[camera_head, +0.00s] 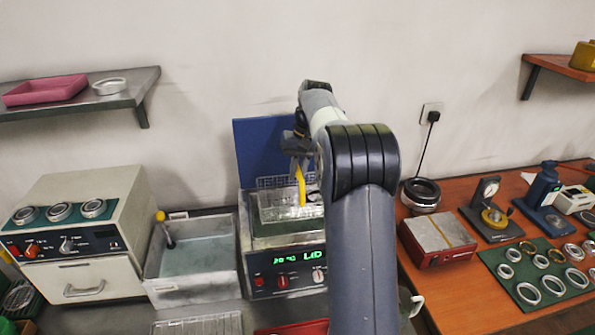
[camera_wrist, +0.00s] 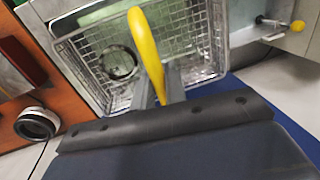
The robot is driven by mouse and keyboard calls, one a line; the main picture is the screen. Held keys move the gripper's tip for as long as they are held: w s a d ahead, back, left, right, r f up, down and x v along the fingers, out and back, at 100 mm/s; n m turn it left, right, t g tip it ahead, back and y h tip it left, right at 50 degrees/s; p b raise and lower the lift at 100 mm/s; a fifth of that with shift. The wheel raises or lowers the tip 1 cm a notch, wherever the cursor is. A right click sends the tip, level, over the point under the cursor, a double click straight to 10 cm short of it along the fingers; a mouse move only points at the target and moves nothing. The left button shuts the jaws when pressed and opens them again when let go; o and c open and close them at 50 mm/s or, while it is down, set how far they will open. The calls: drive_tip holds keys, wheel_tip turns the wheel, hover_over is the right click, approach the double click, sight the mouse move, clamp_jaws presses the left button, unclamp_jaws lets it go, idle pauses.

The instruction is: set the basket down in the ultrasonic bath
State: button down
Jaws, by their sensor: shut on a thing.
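The wire basket (camera_head: 278,207) has a yellow handle (camera_head: 301,186) and hangs over the ultrasonic bath (camera_head: 265,265). My gripper (camera_head: 299,164) is shut on the handle, which also shows in the wrist view (camera_wrist: 146,40) between the fingers (camera_wrist: 160,88). A metal ring (camera_wrist: 120,64) lies inside the basket (camera_wrist: 85,62) in the wrist view. The bath's blue lid (camera_head: 258,140) stands open behind it, and its green display appears to read LID. The basket's base looks at or just above the bath's opening; I cannot tell whether it touches. My arm hides the bath's right side.
A steel tank of liquid (camera_head: 194,256) stands left of the bath, with a yellow-ended tool (camera_head: 163,228) in it. A cream oven (camera_head: 80,218) is farther left. The orange bench (camera_head: 440,286) on the right holds a dark ring (camera_head: 421,190), a red-based block (camera_head: 436,240) and gauges.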

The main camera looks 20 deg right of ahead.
wheel_tip(320, 180, down, 15)
drive_tip(key=b, duration=0.7)
idle(0.3)
drive_tip(key=shift+s+d+f, duration=0.1)
drive_tip(key=shift+d+f, duration=0.05)
drive_tip(key=shift+f, duration=0.05)
idle(0.6)
drive_tip(key=c, duration=1.4)
unclamp_jaws()
drive_tip(key=shift+f, duration=0.1)
drive_tip(key=shift+o, duration=0.2)
wheel_tip(320, 180, up, 11)
drive_tip(key=p, duration=0.9)
drive_tip(key=shift+p, duration=0.4)
drive_tip(key=shift+f, duration=0.1)
wheel_tip(320, 180, down, 10)
drive_tip(key=b, duration=0.9)
drive_tip(key=shift+f, duration=0.15)
